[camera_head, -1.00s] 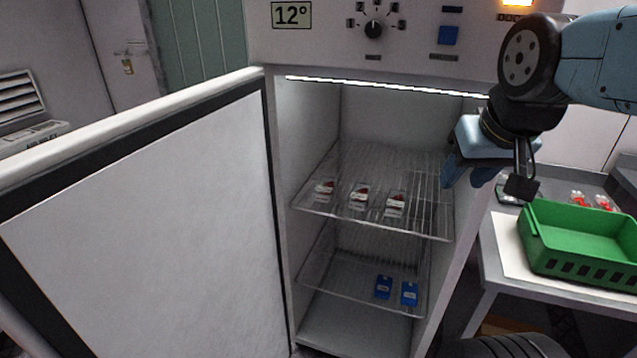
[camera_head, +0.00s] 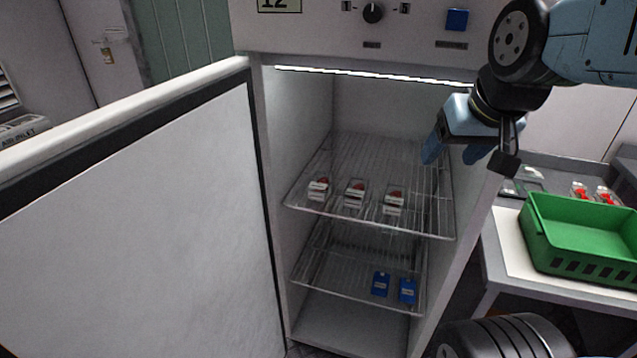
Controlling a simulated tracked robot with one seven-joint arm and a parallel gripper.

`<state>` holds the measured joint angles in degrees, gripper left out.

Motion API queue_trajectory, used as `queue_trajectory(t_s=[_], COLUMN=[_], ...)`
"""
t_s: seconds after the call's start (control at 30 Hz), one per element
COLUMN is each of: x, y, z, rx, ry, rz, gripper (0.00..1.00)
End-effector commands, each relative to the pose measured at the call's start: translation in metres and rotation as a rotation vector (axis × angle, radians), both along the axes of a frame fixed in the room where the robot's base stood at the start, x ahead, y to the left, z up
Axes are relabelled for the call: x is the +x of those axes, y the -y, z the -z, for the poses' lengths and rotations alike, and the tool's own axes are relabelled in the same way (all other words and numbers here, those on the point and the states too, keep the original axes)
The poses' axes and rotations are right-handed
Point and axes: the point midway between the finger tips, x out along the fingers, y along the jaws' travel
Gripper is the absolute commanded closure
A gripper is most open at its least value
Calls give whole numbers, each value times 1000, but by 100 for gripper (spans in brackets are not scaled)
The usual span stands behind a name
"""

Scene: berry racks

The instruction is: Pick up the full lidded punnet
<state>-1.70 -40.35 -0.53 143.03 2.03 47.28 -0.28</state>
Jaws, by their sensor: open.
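Three stand in a row on the upper wire shelf (camera_head: 400,160) of the open cabinet: a left punnet (camera_head: 318,188), a middle punnet (camera_head: 354,194) and a right punnet (camera_head: 393,200). Two more punnets with red berries (camera_head: 580,191) (camera_head: 604,195) stand on the side table behind the green crate. Lids and fill levels are too small to tell. My gripper (camera_head: 452,158) is open and empty, in front of the cabinet's right side, above and right of the shelf punnets and apart from them.
The cabinet door (camera_head: 140,220) stands wide open at the left. Two blue boxes (camera_head: 381,284) (camera_head: 407,290) sit on the lower shelf. A green crate (camera_head: 585,262) stands on the side table (camera_head: 505,250) at the right. The upper shelf has free room behind the punnets.

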Motion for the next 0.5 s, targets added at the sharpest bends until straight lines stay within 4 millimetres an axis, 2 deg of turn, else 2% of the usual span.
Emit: queue_trajectory(t_s=[0.03,0.27,0.5], x=[13,86,151], y=[-7,-56,-108], z=[3,18,44], rx=[23,155,268], ry=[8,107,203], rz=[-10,-31,5], gripper=[29,7,6])
